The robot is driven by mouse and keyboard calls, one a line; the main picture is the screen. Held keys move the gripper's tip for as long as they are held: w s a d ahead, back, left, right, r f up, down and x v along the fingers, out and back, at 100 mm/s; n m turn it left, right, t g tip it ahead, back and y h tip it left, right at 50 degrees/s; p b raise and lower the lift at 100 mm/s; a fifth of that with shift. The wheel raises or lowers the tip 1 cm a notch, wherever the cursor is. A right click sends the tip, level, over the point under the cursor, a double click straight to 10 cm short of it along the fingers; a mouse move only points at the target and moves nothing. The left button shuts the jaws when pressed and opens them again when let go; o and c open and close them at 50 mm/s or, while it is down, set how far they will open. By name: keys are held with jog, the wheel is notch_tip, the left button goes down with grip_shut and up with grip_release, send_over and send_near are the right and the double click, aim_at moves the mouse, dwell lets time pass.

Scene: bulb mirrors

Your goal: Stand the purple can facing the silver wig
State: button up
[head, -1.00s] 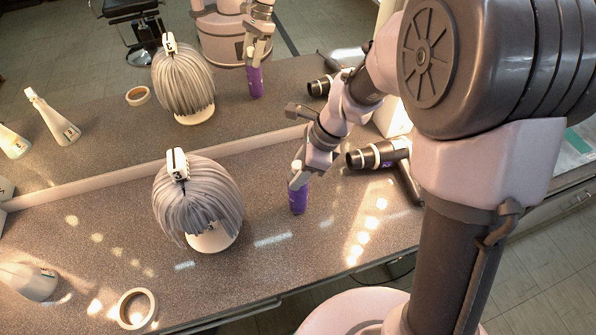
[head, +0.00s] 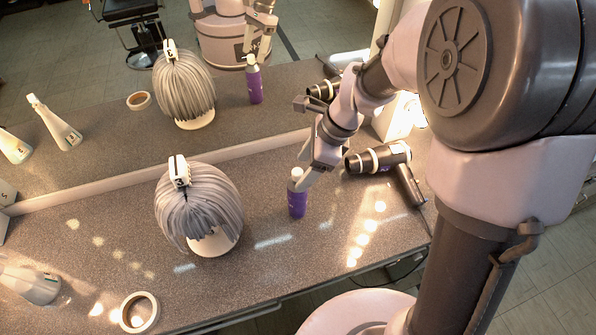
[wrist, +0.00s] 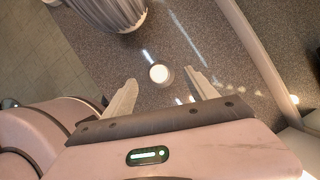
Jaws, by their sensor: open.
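The purple can (head: 297,199) stands upright on the speckled counter, its pale top showing. The silver wig (head: 199,203) sits on a white stand to its left, with a white clip marked 3 on top. My gripper (head: 303,178) is open just above the can and apart from it as far as I can tell. In the wrist view the can's round white top (wrist: 159,74) lies between the open fingers (wrist: 160,88), and part of the wig (wrist: 112,10) shows at the top edge. The can's front marking is too small to read.
A mirror behind the counter repeats the can (head: 255,86) and the wig (head: 183,88). A dark hair dryer (head: 377,159) lies right of the can. The counter before the can is clear.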

jog(key=s+d+r+n+t+h+p, duration=0.1)
jog(key=s+d+r+n, duration=0.2)
jog(key=r, duration=0.5)
jog(key=s+d+r+n+t+p, duration=0.1)
jog(key=s+r+n, duration=0.35)
jog(key=r, duration=0.25)
jog(key=s+d+r+n+t+h, duration=0.1)
jog(key=s+d+r+n+t, duration=0.1)
jog(key=s+n, duration=0.5)
jog(key=s+r+t, duration=0.1)
jog(key=s, duration=0.1)
jog(key=shift+s+d+h, duration=0.3)
jog(key=shift+d, duration=0.05)
notch_tip(320, 180, down, 6)
jog(key=b, duration=0.6)
jog(key=shift+f+b, duration=0.15)
jog(key=shift+b, duration=0.2)
jog(key=shift+c, duration=0.2)
